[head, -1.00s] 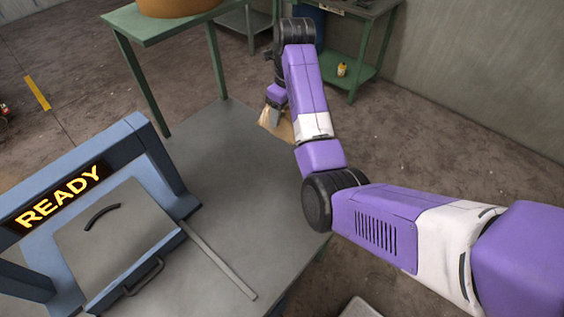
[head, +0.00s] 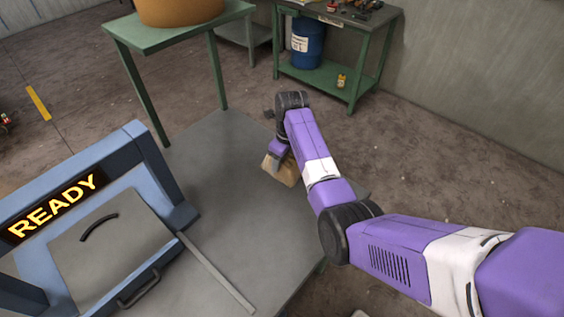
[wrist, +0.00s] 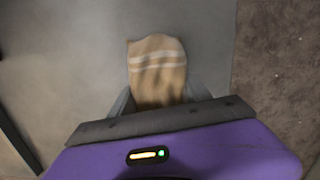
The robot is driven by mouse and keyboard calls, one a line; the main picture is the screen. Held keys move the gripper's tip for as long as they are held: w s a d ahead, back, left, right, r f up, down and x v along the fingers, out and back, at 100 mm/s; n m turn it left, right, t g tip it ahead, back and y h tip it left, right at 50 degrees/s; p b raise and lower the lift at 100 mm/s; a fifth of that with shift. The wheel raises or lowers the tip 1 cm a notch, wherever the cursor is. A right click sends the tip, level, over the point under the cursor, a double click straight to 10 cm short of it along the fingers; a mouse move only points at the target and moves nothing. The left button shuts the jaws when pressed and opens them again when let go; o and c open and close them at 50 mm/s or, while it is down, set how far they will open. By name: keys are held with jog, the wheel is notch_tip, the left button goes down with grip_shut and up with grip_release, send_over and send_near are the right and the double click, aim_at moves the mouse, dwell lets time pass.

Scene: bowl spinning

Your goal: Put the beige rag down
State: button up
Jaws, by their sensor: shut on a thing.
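The beige rag (head: 285,171) shows at the far right edge of the grey table (head: 222,165) in the head view. In the wrist view the rag (wrist: 157,68) is tan with pale stripes and extends out from between the fingers. My gripper (head: 277,158) is shut on the rag at the table's right side. In the wrist view my gripper (wrist: 158,100) points down over the grey tabletop. Whether the rag touches the tabletop cannot be told.
A blue machine (head: 160,180) with a "READY" sign and a lidded panel stands on the table's left. A green table (head: 130,28) with an orange-brown round object (head: 180,8) is behind. A green workbench (head: 340,85) holds a blue drum (head: 307,43). The middle tabletop is clear.

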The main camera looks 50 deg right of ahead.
jog(key=shift+f, duration=0.3)
jog(key=o, duration=1.3)
jog(key=shift+r, duration=0.1)
jog(key=r, duration=0.4)
jog(key=s+r, duration=0.1)
jog(key=r, duration=0.3)
jog(key=r+b, duration=0.1)
jog(key=r, duration=0.3)
jog(key=shift+s+d, duration=0.1)
jog(key=shift+s, duration=0.15)
